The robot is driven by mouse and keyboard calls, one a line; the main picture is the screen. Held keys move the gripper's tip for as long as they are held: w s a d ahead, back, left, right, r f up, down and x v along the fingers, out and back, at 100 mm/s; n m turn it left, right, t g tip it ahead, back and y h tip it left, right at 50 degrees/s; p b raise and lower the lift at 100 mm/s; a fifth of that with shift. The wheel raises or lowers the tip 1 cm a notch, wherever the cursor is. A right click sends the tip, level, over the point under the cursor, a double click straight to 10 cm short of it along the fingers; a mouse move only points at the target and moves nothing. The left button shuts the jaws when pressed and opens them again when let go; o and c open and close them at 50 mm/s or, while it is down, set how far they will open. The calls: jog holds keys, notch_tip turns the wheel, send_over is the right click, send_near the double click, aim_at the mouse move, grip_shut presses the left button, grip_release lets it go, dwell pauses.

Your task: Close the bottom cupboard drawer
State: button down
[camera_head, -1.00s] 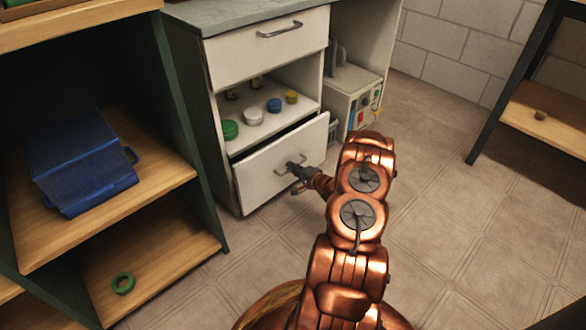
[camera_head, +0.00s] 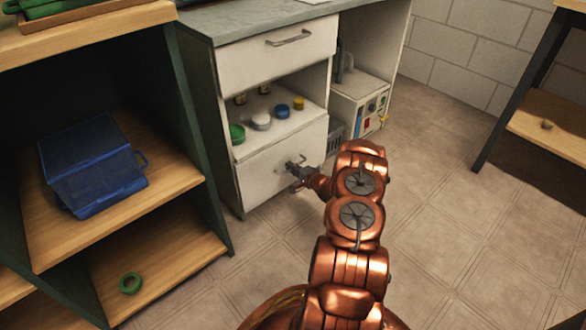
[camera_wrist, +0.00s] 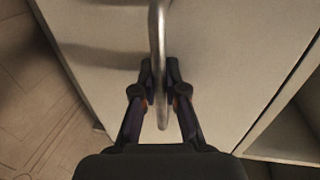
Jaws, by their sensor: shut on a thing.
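The bottom cupboard drawer (camera_head: 262,178) has a white front and sits at the foot of the white cupboard. In the head view its front looks about flush with the cupboard, with no open gap seen above it. My gripper (camera_head: 299,171) is at the drawer's front. In the wrist view my gripper (camera_wrist: 160,75) has its two fingers on either side of the metal bar handle (camera_wrist: 160,30), shut on it. The drawer front (camera_wrist: 220,60) fills most of that view. The handle is partly hidden by my gripper in the head view.
Above the drawer is an open shelf (camera_head: 300,118) with several coloured jars, then a top drawer (camera_head: 255,62), shut. At left, a green-sided rack (camera_head: 185,120) holds a blue box (camera_head: 90,170) and a green ring (camera_head: 130,283). Tiled floor (camera_head: 450,220) is clear at right.

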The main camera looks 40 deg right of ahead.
jog(key=c, duration=1.2)
grip_release()
jog(key=shift+w, duration=0.15)
jog(key=v, duration=1.2)
jog(key=shift+r, duration=0.15)
